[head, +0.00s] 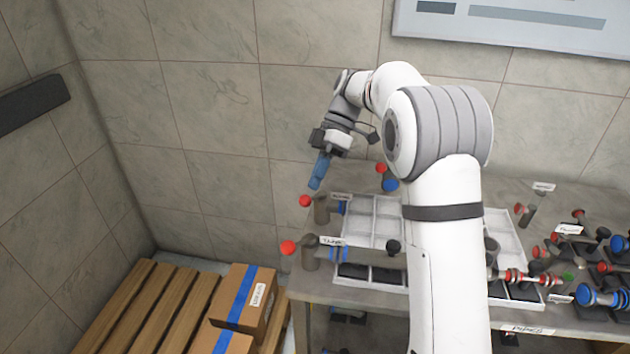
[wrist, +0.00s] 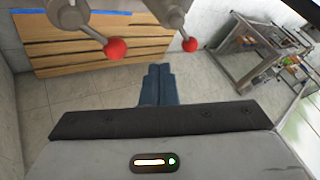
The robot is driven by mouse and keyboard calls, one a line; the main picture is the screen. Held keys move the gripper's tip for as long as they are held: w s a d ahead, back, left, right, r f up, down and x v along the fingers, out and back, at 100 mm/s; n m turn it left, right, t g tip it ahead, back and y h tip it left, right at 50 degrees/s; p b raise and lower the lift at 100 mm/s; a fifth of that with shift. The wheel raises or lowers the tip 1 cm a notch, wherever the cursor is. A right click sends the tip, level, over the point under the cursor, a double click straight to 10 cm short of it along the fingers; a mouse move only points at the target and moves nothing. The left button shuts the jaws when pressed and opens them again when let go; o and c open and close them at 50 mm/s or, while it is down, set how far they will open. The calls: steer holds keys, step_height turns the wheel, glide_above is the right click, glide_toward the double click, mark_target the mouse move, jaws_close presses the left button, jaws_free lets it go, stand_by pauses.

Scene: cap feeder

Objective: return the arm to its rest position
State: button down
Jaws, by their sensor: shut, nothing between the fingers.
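My white arm (head: 445,230) rises in front of the table in the head view and bends over to the left. My gripper (head: 318,175) has blue fingers and hangs tilted downward above the table's left end. In the wrist view its blue fingers (wrist: 158,85) are together with nothing between them. The fingers are apart from the red-knobbed fittings near them.
A grey table (head: 300,285) carries a compartment tray (head: 370,208), pipe fittings and valves. Two red knobs (head: 305,201) (head: 288,248) stand at its left edge. A wooden pallet (head: 120,310) with cardboard boxes (head: 240,290) lies at lower left. A tiled wall is behind.

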steer(key=s+d+r+m+t+h+p, duration=0.2)
steer(key=s+d+r+m+t+p, duration=0.2)
steer(key=s+d+r+m, duration=0.45)
steer(key=s+d+f+m+t+h+p, duration=0.1)
steer(key=s+d+m+t+p, duration=0.1)
steer(key=s+d+m, duration=0.2)
steer(key=s+d+f+m+t+h+p, duration=0.1)
steer(key=s+d+m+t+p, duration=0.1)
steer(key=s+m, duration=0.6)
steer(key=s+d+t, duration=0.1)
steer(key=s+d, duration=0.1)
steer(key=s, duration=0.2)
steer(key=shift+d+f, duration=0.3)
steer(key=shift+f, duration=0.05)
